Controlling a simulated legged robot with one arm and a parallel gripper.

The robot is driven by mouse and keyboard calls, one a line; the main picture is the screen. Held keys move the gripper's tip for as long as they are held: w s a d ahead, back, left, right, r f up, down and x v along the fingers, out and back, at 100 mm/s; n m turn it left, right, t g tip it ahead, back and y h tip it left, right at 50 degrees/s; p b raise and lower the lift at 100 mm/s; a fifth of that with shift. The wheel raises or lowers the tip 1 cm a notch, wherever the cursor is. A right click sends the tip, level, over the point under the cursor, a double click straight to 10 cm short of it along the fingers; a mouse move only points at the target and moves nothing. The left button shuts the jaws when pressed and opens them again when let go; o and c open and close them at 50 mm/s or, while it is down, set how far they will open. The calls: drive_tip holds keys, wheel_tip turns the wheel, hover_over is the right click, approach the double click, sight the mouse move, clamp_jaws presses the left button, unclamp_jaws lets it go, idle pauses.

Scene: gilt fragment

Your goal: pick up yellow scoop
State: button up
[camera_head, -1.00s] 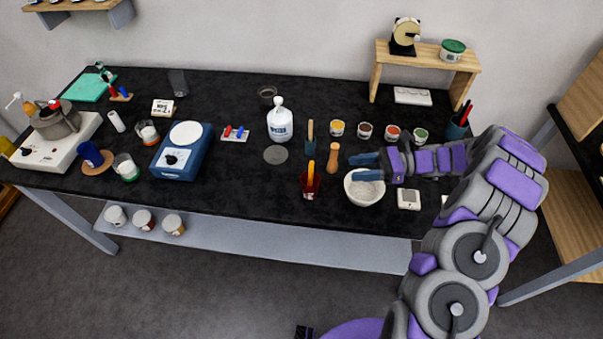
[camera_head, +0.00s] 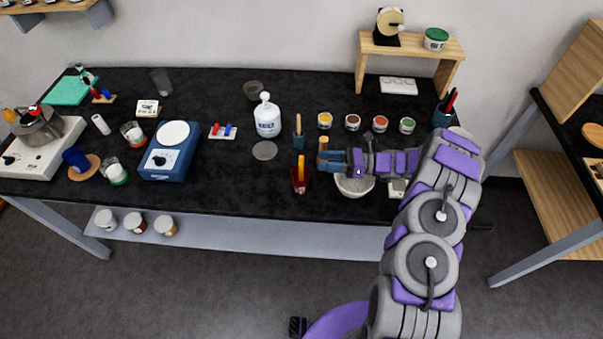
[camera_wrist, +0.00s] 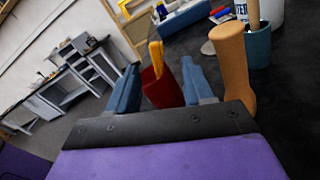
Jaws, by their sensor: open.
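The yellow scoop (camera_head: 301,167) stands upright in a dark red cup (camera_head: 300,184) near the front edge of the black bench. Its yellow handle (camera_wrist: 156,54) rises above the red cup (camera_wrist: 162,88) in the wrist view. My gripper (camera_head: 327,162) is open and empty, just right of the cup in the head view. In the wrist view, the scoop and cup appear between the two blue fingers of my gripper (camera_wrist: 160,68), beyond the tips and apart from them. The scoop's lower end is hidden inside the cup.
A wooden pestle (camera_wrist: 232,65) stands close beside the right finger; its top (camera_head: 323,144) shows behind my gripper. A white mortar (camera_head: 354,188) is below my wrist. A blue cup (camera_wrist: 258,45) with a wooden handle stands behind. Bench space left of the red cup is clear.

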sight(301, 173)
drive_tip(key=a+b, duration=0.1)
drive_tip(key=a, duration=0.8)
drive_tip(key=shift+a+b, duration=0.3)
drive_tip(key=shift+a, duration=0.1)
drive_tip(key=shift+d+f, duration=0.1)
drive_tip(key=shift+d, duration=0.05)
clamp_jaws()
